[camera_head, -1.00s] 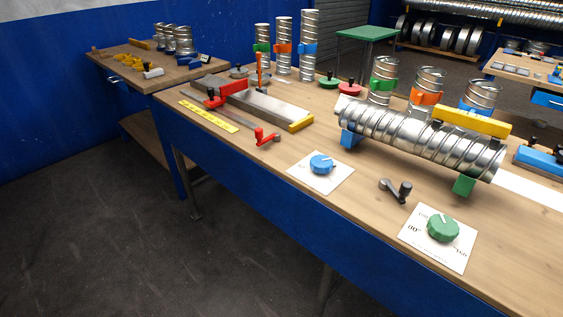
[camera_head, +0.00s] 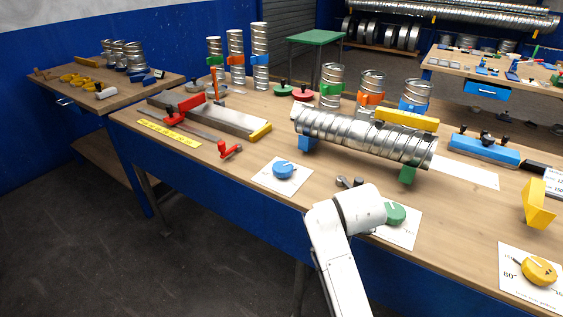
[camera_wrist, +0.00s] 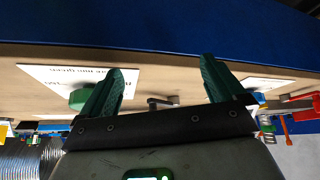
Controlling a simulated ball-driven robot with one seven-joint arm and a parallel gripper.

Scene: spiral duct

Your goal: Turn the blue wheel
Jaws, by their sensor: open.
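The blue wheel (camera_head: 284,169) is a small round knob with a pointer on a white card, near the front edge of the wooden bench. In the wrist view, which looks upside down, the blue wheel (camera_wrist: 258,97) shows only as a sliver at the right, partly hidden by a finger. My gripper (camera_wrist: 162,66) has two green fingers, spread apart with nothing between them. It shows in the wrist view only. In the head view my white arm reaches up at lower centre, right of the blue wheel.
A green wheel (camera_head: 396,212) on its card is partly behind my arm. A dark crank handle (camera_head: 347,182) lies between the two wheels. The ribbed metal duct (camera_head: 365,137) lies behind them. A red clamp handle (camera_head: 230,150) stands left of the blue wheel. A yellow wheel (camera_head: 539,270) is far right.

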